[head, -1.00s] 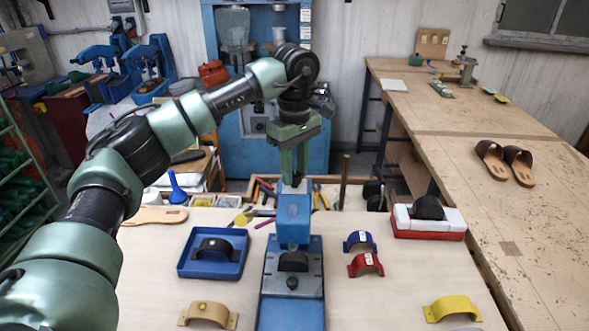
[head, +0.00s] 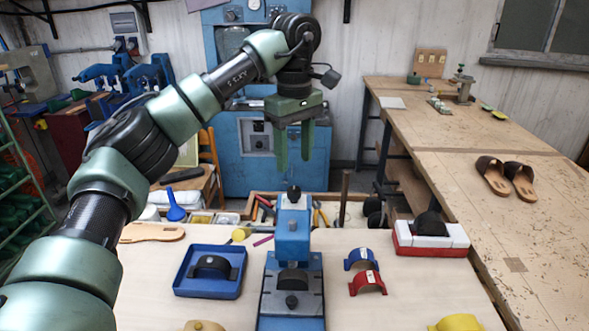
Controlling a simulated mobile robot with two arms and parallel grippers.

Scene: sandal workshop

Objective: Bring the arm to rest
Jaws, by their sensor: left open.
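My left arm comes in from the left. Its green left gripper (head: 294,160) hangs with the fingers pointing down above and behind the blue press (head: 292,225). The two fingers are apart with nothing between them. The press stands on the near table (head: 150,278), with a black knob on top and a dark curved piece at its grey base. The gripper is clear of the press. My right gripper does not show.
A blue tray (head: 210,290) with a dark strap is left of the press. Blue (head: 361,258) and red (head: 367,283) straps lie to its right, near a red-and-white block (head: 431,245). Sandals (head: 507,178) lie on the long workbench (head: 455,140). A tool crate (head: 330,202) is behind.

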